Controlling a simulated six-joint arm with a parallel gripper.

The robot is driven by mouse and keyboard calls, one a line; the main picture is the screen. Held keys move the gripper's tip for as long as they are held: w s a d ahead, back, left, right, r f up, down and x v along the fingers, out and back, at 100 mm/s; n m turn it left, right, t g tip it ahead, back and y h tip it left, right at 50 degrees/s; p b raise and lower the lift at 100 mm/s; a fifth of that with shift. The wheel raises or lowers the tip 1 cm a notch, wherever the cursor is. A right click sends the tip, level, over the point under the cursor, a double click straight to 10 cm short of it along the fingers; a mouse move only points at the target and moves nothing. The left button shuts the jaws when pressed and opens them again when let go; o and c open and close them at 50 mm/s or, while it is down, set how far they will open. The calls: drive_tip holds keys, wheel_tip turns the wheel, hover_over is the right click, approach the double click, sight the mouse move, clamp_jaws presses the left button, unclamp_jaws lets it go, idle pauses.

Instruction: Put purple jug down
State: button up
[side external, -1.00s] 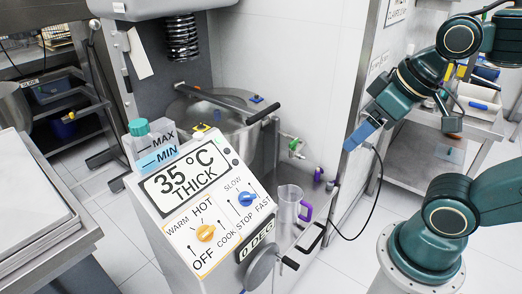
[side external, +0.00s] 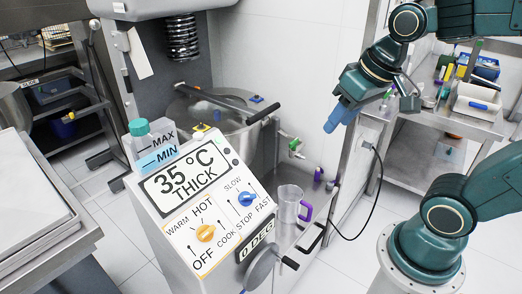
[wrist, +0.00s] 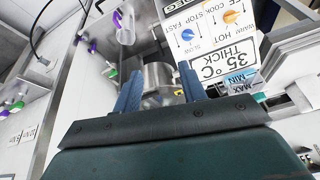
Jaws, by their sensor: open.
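The clear jug with a purple handle (side external: 289,205) stands upright on the steel ledge (side external: 310,236) beside the mixer's control panel. In the wrist view the jug (wrist: 125,34) is near the top, left of centre. My gripper (side external: 334,124) is in the air, above and to the right of the jug, well apart from it. In the wrist view my gripper's two blue fingers (wrist: 160,88) are spread, with nothing held between them.
The mixer bowl (side external: 215,115) with its dark lever stands behind the control panel (side external: 205,205). A green-handled tap (side external: 295,145) sticks out beside the bowl. A crank handle (side external: 262,268) juts out below the jug. A steel cart (side external: 440,140) stands at the back right.

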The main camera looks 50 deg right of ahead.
drive_tip(key=w+d+f+m+g, duration=0.2)
drive_tip(key=w+d+f+m, duration=0.3)
drive_tip(key=w, duration=0.4)
drive_tip(key=m+g+y, duration=0.1)
drive_tip(key=m+y, duration=0.1)
drive_tip(key=m, duration=0.2)
hover_over(295, 208)
drive_tip(key=s+a, duration=0.3)
drive_tip(key=s+d+x, duration=0.1)
drive_tip(key=d+x, duration=0.1)
drive_tip(key=x, duration=0.8)
drive_tip(key=s+d+f+m+y, duration=0.15)
drive_tip(key=d+f+m, duration=0.35)
drive_tip(key=f, duration=0.8)
drive_tip(key=s+d+f+m+y, duration=0.15)
drive_tip(key=d+f+m, duration=0.35)
drive_tip(key=f, duration=0.9)
wheel_tip(295, 208, down, 7)
drive_tip(key=a+n, duration=0.1)
drive_tip(key=a, duration=0.1)
drive_tip(key=shift+f+g+h, duration=0.2)
drive_tip(key=shift+g+h, duration=0.1)
drive_tip(key=shift+s, duration=0.1)
drive_tip(key=shift+x, duration=2.65)
drive_tip(key=shift+c, duration=0.2)
clamp_jaws()
